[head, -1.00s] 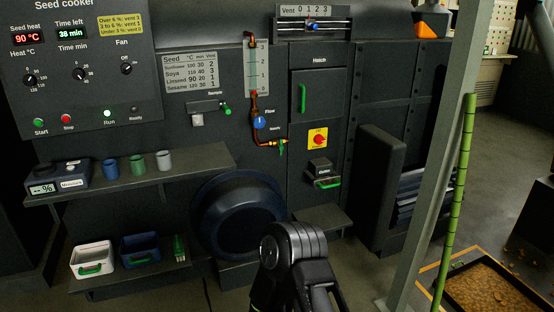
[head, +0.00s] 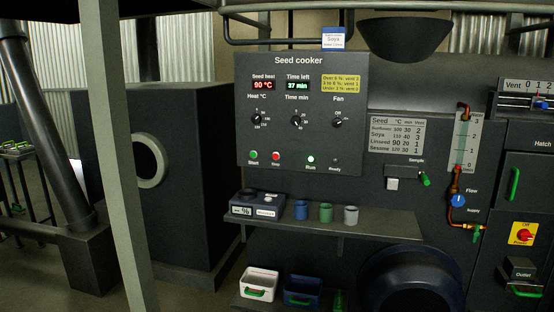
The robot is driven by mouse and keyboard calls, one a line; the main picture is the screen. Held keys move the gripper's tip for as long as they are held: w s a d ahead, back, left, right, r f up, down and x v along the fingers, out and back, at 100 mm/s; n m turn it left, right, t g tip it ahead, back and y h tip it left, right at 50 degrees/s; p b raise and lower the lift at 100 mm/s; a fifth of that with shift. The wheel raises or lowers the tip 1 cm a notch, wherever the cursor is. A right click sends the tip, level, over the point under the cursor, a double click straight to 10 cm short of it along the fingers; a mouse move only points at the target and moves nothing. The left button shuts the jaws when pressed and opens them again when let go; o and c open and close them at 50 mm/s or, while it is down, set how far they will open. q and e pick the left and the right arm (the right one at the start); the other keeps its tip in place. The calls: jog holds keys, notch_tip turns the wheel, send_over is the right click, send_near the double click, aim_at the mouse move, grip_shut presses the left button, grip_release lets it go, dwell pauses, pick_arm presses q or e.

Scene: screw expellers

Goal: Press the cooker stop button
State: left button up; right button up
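The seed cooker panel (head: 299,114) is in the middle of the head view. Its red Stop button (head: 276,156) sits at the lower left, right of the green Start button (head: 254,155). The Run lamp (head: 311,159) is lit and the Ready lamp (head: 334,159) is dark. Neither of my grippers shows in the head view, so nothing of mine is seen touching the panel.
Below the panel a shelf (head: 385,225) holds a moisture meter (head: 257,206) and three cups. A white bin (head: 259,284) and a blue bin (head: 302,293) sit lower. A grey post (head: 120,170) stands left of the panel. The space before the panel looks clear.

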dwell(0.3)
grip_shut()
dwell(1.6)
